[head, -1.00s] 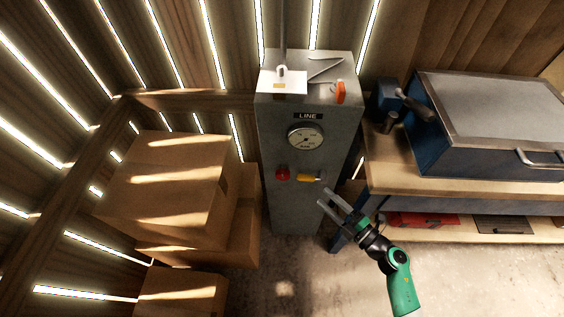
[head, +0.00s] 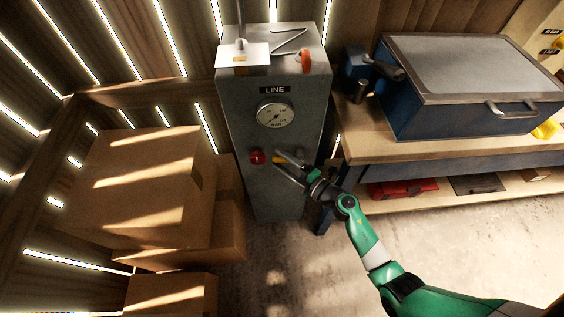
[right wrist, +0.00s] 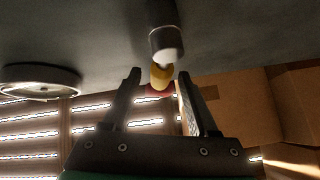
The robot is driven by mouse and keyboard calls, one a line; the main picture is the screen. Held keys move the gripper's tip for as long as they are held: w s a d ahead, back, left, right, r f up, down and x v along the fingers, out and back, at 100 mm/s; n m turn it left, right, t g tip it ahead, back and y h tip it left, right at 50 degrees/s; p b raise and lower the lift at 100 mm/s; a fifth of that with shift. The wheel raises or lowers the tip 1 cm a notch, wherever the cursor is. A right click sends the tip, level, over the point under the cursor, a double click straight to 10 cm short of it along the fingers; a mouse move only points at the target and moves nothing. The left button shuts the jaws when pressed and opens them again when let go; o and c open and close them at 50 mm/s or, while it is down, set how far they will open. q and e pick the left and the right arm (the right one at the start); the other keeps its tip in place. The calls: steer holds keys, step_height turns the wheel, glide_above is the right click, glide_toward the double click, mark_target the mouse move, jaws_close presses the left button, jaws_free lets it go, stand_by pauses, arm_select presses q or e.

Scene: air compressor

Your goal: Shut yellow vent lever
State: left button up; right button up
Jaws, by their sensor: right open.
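The yellow vent lever (head: 279,160) sits on the front of the grey cabinet (head: 278,195), right of a red knob (head: 257,157) and below the LINE gauge (head: 275,115). My right gripper (head: 275,159) is open at the lever, its fingers pointing left and partly covering it. In the right wrist view the yellow lever end (right wrist: 161,76) lies between the two spread fingertips (right wrist: 160,76), with gaps at both sides. A grey cylindrical fitting (right wrist: 165,43) joins it. The red knob shows partly behind the lever. My left gripper is not in view.
A wooden workbench (head: 450,150) with a blue machine (head: 460,115) stands close on the right. Cardboard boxes (head: 130,190) are stacked left of the cabinet. An orange part (head: 306,62) is at the cabinet's top right edge. Floor in front is clear.

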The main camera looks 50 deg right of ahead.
steer(key=shift+s, duration=0.1)
steer(key=shift+c, duration=0.2)
jaws_close()
stand_by(1.0)
